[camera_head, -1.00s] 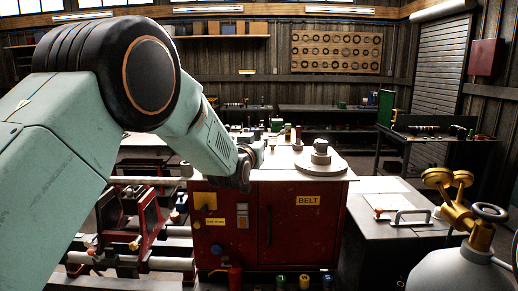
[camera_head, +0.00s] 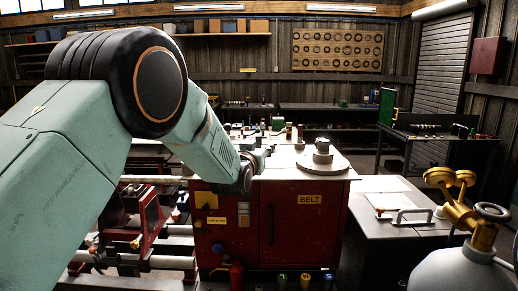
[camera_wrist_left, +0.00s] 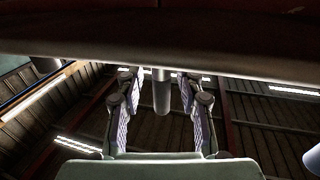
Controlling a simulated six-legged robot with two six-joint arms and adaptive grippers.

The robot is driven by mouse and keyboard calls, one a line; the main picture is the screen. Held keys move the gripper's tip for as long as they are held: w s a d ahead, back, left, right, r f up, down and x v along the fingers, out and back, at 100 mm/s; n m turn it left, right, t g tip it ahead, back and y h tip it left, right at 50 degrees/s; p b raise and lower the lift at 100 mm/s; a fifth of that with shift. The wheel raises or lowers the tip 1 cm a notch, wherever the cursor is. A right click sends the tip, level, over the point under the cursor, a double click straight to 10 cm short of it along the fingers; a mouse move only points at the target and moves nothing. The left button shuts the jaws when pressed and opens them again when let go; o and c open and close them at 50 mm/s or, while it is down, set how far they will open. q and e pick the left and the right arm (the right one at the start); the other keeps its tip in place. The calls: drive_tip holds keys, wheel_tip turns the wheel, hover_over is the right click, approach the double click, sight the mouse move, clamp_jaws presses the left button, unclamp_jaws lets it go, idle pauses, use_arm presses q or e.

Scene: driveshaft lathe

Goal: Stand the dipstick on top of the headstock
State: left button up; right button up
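The headstock is the red cabinet (camera_head: 290,225) with a pale top and a BELT label, in the middle of the head view. My left arm reaches over its left part, and the left wrist hides some of the top. In the left wrist view my left gripper (camera_wrist_left: 160,84) has its two fingers apart. A grey cylinder (camera_wrist_left: 161,98) shows between them, with a gap on each side. I cannot tell whether it is the dipstick. In the head view I cannot pick out the dipstick for sure. My right gripper is out of view.
A round flange with a knob (camera_head: 322,160) sits on the headstock's right part, with several small upright items behind my wrist. A grey side cabinet (camera_head: 400,235) stands right. A yellow valve on a grey tank (camera_head: 465,270) is near at right. A dark underside (camera_wrist_left: 160,45) crosses the wrist view.

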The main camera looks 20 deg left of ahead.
use_arm(q)
drive_tip(key=shift+s, duration=0.2)
drive_tip(key=s+b, duration=0.2)
drive_tip(key=s, duration=1)
drive_tip(key=s+f+g, duration=0.3)
drive_tip(key=s+f, duration=0.2)
drive_tip(key=f, duration=0.5)
drive_tip(key=s+f+g, duration=0.3)
drive_tip(key=s+f, duration=0.2)
drive_tip(key=f, duration=0.6)
drive_tip(key=s+f+g, duration=0.3)
drive_tip(key=s+f, duration=0.2)
drive_tip(key=f, duration=0.5)
drive_tip(key=s+f+g, duration=0.3)
drive_tip(key=s+f, duration=0.2)
drive_tip(key=s, duration=0.5)
drive_tip(key=s+f+g, duration=0.3)
drive_tip(key=s+f, duration=0.1)
drive_tip(key=s, duration=0.6)
drive_tip(key=s+f+g, duration=0.3)
drive_tip(key=s+f, duration=0.2)
drive_tip(key=s, duration=0.6)
drive_tip(key=shift+a+f+h, duration=0.3)
drive_tip(key=shift+a+h, duration=0.1)
drive_tip(key=shift+s, duration=0.15)
